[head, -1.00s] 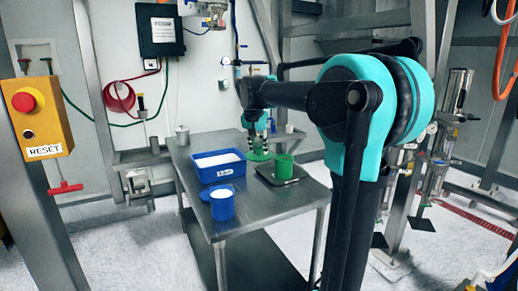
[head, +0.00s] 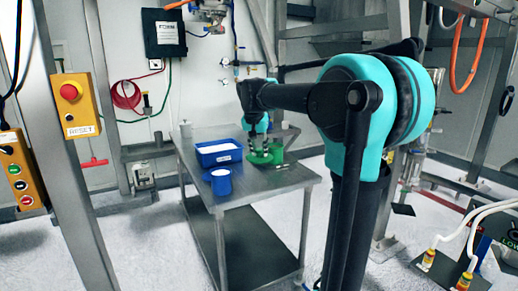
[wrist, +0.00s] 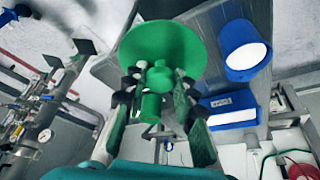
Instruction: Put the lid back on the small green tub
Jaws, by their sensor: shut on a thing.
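My gripper (head: 259,147) is shut on the knob of the green lid (head: 260,158), a wide disc. In the wrist view both fingers (wrist: 160,82) close around the knob, and the lid (wrist: 160,42) spreads out beyond them. The small green tub (head: 278,147) is at the right part of the table, partly hidden behind the lid in the head view. In the wrist view a piece of green (wrist: 151,107), probably the tub, shows between the fingers. The lid appears apart from the tub, beside its rim; the exact height gap cannot be told.
A steel post (head: 75,160) with an emergency stop box (head: 75,104) stands at left.

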